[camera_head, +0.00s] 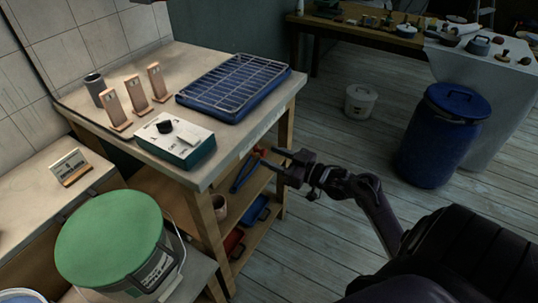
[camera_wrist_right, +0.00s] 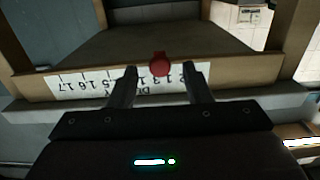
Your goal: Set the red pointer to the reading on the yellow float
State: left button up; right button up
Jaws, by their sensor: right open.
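The red pointer (camera_wrist_right: 160,63) is a small red knob at a white number strip (camera_wrist_right: 85,82) on a wooden edge in the right wrist view. Several numbers show upside down, with 15, 16 and 17 to the left of the pointer. My right gripper (camera_wrist_right: 161,84) is open, its two fingers on either side of the pointer's line, the pointer just beyond the tips. In the head view the right gripper (camera_head: 268,160) is at the front of the worktable, by a small red spot (camera_head: 258,151). The yellow float is not visible. My left gripper is out of view.
The worktable (camera_head: 225,158) holds a blue tray with a wire rack (camera_head: 235,87), a control box (camera_head: 175,140), wooden stands (camera_head: 136,95) and a dark cup (camera_head: 95,88). A green-lidded bucket (camera_head: 110,238) stands front left.

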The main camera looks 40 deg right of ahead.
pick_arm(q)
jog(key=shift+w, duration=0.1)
pick_arm(e)
jog(key=v, duration=0.5)
jog(key=shift+s+d, duration=0.15)
jog(key=shift+s, duration=0.15)
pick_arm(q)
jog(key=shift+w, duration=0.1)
